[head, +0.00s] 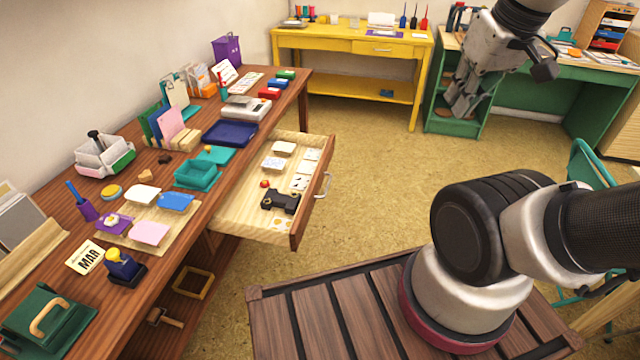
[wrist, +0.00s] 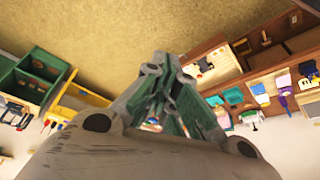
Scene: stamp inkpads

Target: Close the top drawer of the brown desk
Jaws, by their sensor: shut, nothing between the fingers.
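The brown desk (head: 60,270) runs along the left of the head view. Its top drawer (head: 240,222) is pulled out toward the right, with its silver handle (head: 323,185) on the front panel. My gripper (head: 458,112) hangs in the air at the upper right, far from the drawer, shut and empty. In the wrist view my gripper's fingers (wrist: 158,62) fill the middle, and the open drawer (wrist: 216,68) shows to their right, beyond a gap. The gripper touches nothing that I can see.
The drawer holds a black stamp-like item (head: 281,201), pads and small cards. Many stationery items, such as a blue tray (head: 230,133), cover the desktop. A yellow desk (head: 350,42) and a green desk (head: 475,122) stand behind. The floor (head: 370,170) right of the drawer is clear.

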